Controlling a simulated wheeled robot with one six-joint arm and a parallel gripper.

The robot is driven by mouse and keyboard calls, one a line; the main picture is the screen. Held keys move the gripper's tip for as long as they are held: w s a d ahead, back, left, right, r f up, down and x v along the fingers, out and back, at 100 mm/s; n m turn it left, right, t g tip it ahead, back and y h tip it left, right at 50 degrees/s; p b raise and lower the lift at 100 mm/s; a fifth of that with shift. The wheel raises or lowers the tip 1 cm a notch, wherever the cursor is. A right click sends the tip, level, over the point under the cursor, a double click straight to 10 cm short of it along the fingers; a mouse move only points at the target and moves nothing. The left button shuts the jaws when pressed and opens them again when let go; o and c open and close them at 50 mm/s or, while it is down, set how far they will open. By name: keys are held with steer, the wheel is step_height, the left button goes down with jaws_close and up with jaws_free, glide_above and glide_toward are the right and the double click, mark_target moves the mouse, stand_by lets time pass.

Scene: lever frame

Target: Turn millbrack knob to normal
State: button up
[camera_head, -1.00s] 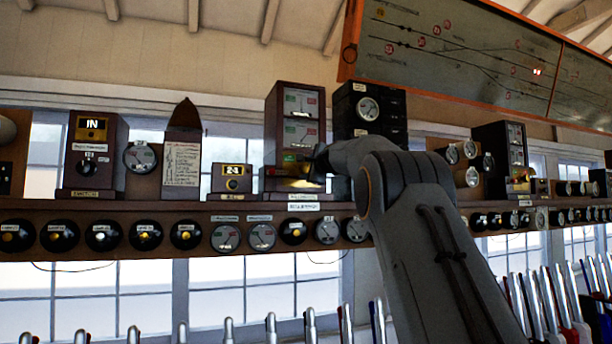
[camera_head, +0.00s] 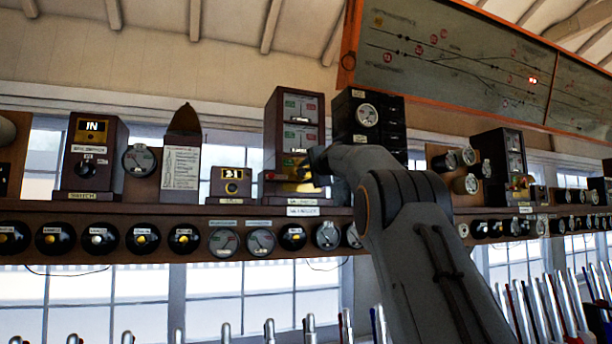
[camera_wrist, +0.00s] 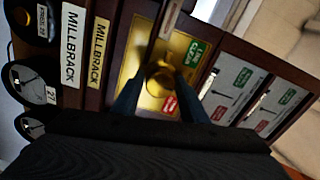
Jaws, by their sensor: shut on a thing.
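The Millbrack instrument is a tall dark-wood box (camera_head: 272,138) on the shelf, with two dial windows above a brass plate. In the wrist view its brass plate (camera_wrist: 132,62) shows with the round brass knob (camera_wrist: 160,78) in the middle. My gripper (camera_wrist: 162,84) is shut on the knob, one dark finger on either side of it. A green "line clear" label (camera_wrist: 189,53) and a red label (camera_wrist: 170,105) sit beside the knob. In the head view my gripper (camera_head: 308,170) is at the lower front of the box. The knob's pointing direction cannot be told.
Millbrack name plates (camera_wrist: 99,50) lie beside the brass plate. A dark instrument (camera_head: 367,116) stands right of the box, and a small box (camera_head: 231,184) left of it. Round dials and plungers (camera_head: 224,241) line the shelf front. Several levers (camera_head: 310,328) stand below.

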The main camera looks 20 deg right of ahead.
steer(key=shift+f, duration=0.1)
steer(key=o, duration=0.9)
steer(key=shift+c, duration=0.2)
steer(key=shift+s, duration=0.1)
steer(key=s+b, duration=0.6)
steer(key=s, duration=0.1)
steer(key=shift+s, duration=0.3)
